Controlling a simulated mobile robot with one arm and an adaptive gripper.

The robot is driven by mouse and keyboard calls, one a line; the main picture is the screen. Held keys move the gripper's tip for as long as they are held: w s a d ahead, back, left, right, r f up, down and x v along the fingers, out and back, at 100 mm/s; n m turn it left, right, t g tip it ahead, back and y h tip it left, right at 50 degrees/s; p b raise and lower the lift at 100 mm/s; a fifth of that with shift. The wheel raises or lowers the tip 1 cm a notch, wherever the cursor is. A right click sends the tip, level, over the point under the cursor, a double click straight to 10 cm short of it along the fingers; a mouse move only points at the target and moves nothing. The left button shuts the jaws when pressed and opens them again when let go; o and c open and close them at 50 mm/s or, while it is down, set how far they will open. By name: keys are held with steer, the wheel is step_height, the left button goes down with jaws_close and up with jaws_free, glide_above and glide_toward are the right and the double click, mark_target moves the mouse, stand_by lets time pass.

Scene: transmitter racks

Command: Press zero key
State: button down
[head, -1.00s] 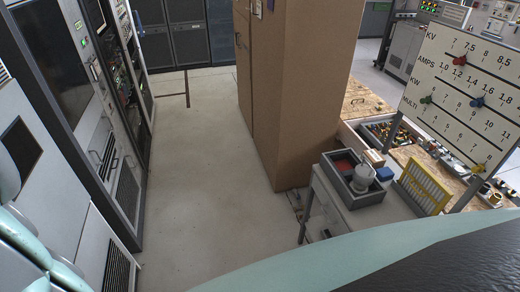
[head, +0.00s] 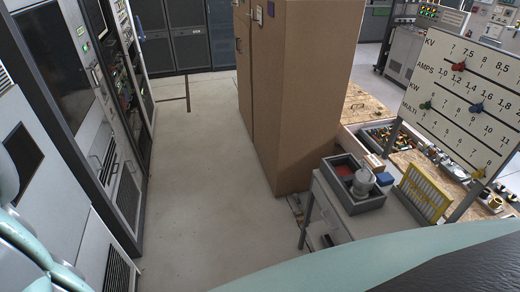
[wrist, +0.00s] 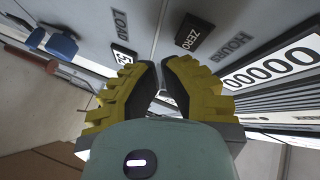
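In the wrist view, the black zero key (wrist: 194,33), lettered "ZERO", sits on a pale grey panel (wrist: 150,35) just beyond and to the right of my fingertips. My gripper (wrist: 161,68) has yellow ribbed fingers with dark pads. Its tips are close together with nothing visible held between them, and it looks shut. The tips appear just short of the key in the picture; I cannot tell the depth between them. The key and gripper tips do not show in the head view.
A "LOAD" label with a small display (wrist: 124,57) is left of the key. An "HOURS" counter (wrist: 275,68) is on the right. Blue knobs (wrist: 62,44) are at upper left. In the head view, a tall brown cabinet (head: 300,90) stands beside clear floor (head: 195,190).

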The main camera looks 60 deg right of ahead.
steer(key=s+d, duration=0.1)
steer(key=s+d+p, duration=0.1)
steer(key=s+d, duration=0.1)
steer(key=shift+d, duration=0.25)
stand_by(0.8)
